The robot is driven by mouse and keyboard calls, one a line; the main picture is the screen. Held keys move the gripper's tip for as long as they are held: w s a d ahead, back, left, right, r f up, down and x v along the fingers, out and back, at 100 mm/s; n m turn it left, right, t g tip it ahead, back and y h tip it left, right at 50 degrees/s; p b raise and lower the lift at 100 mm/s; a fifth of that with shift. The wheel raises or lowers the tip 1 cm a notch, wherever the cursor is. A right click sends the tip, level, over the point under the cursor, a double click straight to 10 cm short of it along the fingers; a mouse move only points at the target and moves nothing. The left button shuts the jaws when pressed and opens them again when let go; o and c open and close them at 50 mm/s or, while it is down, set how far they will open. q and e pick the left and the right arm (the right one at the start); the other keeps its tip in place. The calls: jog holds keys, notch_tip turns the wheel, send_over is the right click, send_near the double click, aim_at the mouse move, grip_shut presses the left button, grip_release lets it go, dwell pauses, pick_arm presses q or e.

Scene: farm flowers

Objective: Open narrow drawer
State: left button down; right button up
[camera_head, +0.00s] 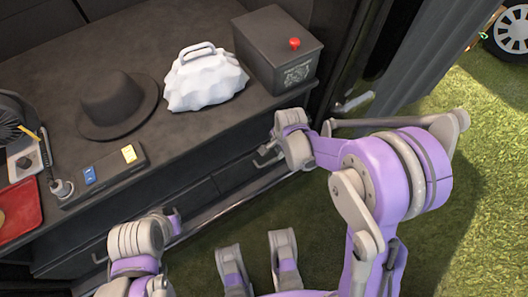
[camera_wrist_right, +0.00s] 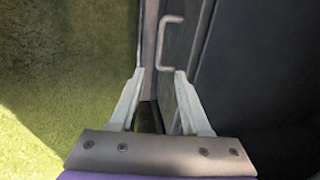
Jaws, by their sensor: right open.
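The dark cabinet (camera_head: 205,137) has drawer fronts below its top. A narrow drawer front (camera_head: 238,174) is at its right end, partly hidden by my right gripper (camera_head: 266,152). In the right wrist view, my right gripper (camera_wrist_right: 160,72) is open and empty. A grey bracket-shaped handle (camera_wrist_right: 168,42) lies just ahead of its fingertips, on a dark front panel (camera_wrist_right: 192,50); no contact shows. My left gripper (camera_head: 172,222) is low in front of the cabinet's left part; its finger opening is not clear.
On the cabinet top are a black hat (camera_head: 117,104), a white bag-like object (camera_head: 204,80), a dark box with a red knob (camera_head: 280,55) and a red tray (camera_head: 20,212). Grass (camera_head: 480,190) is open at the right.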

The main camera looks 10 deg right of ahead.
aim_at(272, 160)
jog(key=f+b, duration=0.1)
jog(key=f, duration=0.2)
jog(key=w+f+b, duration=0.1)
jog(key=f, duration=0.3)
jog(key=w+f+b, duration=0.1)
jog(key=f, duration=0.3)
jog(key=shift+a, duration=0.4)
grip_shut()
jog(key=shift+r, duration=0.1)
dwell(0.8)
